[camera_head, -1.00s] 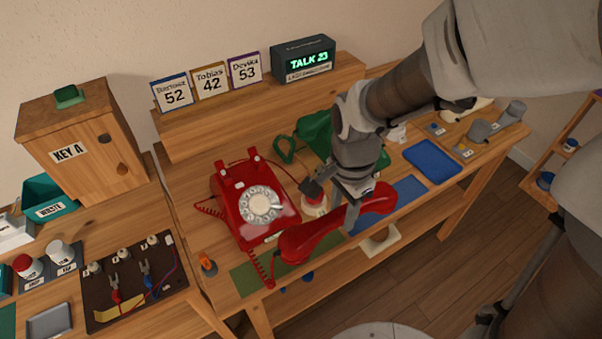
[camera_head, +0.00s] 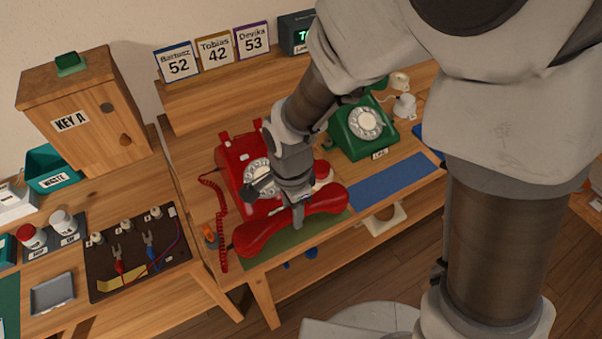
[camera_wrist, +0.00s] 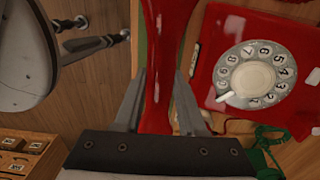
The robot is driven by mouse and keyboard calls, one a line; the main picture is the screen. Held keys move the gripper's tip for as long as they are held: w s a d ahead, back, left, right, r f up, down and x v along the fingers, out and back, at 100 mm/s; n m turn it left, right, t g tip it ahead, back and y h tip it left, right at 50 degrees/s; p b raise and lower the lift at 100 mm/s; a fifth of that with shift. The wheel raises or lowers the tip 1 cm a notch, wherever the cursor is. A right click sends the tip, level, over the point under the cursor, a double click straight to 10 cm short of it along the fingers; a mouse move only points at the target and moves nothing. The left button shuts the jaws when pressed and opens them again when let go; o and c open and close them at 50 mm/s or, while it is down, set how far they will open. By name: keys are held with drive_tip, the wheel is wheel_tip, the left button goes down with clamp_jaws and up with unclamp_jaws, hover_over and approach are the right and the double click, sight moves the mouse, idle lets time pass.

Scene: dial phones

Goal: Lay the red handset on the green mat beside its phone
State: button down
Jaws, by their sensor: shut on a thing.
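The red handset (camera_head: 262,231) is held by its middle in my gripper (camera_head: 298,215), which is shut on it. In the head view it lies across the front of the table, over the green mat (camera_head: 285,247); whether it touches the mat cannot be told. In the wrist view the handset (camera_wrist: 160,75) runs between the two fingers (camera_wrist: 160,105). The red phone (camera_head: 240,160) stands just behind, partly hidden by my arm; its dial (camera_wrist: 252,75) shows clearly in the wrist view. A coiled red cord (camera_head: 220,215) hangs at the phone's left.
A green phone (camera_head: 360,130) stands to the right, behind a blue mat (camera_head: 390,182). A side table at left holds a dark board (camera_head: 135,255) with tools and a wooden key box (camera_head: 85,120).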

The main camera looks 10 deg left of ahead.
drive_tip(key=shift+f, duration=1.45)
drive_tip(key=shift+f+b, duration=0.15)
drive_tip(key=shift+b, duration=0.2)
drive_tip(key=c, duration=0.5)
unclamp_jaws()
